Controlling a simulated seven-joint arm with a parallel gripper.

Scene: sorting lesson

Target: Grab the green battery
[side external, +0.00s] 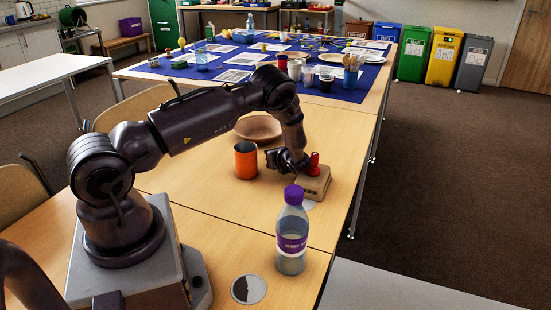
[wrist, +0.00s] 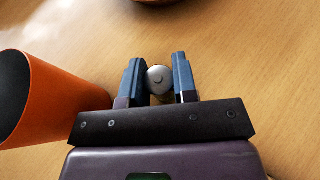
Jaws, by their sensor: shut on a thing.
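In the wrist view my gripper (wrist: 159,78) has its two blue fingers closed on the sides of a small round thing with a silver end, which looks like the battery (wrist: 160,78). Its end faces the camera; no green shows, as its sides are mostly hidden. In the side view my gripper (side external: 291,165) is low over the wooden table (side external: 215,205), between an orange cup and a tan box. The battery is hidden there behind my gripper.
The orange cup (side external: 246,161) stands close left of my gripper and also shows in the wrist view (wrist: 45,100). The tan box (side external: 314,184) with a red knob is close right. A bottle (side external: 291,235) stands in front, a brown bowl (side external: 258,127) behind.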

